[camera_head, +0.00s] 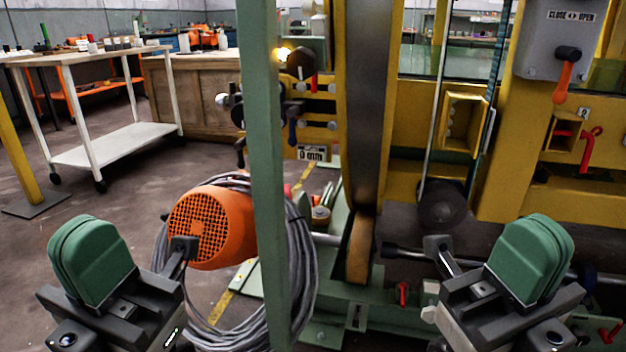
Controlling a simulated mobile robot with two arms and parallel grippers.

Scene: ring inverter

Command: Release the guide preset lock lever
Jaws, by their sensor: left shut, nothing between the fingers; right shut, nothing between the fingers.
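Several levers show on the yellow and green machine, and I cannot tell which is the guide preset lock lever. A red bent lever (590,146) sits by a yellow box at the right. An orange-handled lever (565,78) hangs from a grey box marked CLOSE and OPEN. A small red lever (403,293) is low on the green base. My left gripper (183,247) is shut and empty in front of the orange motor. My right gripper (438,243) is shut and empty, left of and below the red bent lever, apart from it in the picture.
A green post (268,150) stands upright between my arms. A coil of grey cable (302,270) hangs around the orange motor (212,225). A tall curved guide (372,120) rises mid-view. A white trolley (118,143) stands at the back left, with open floor before it.

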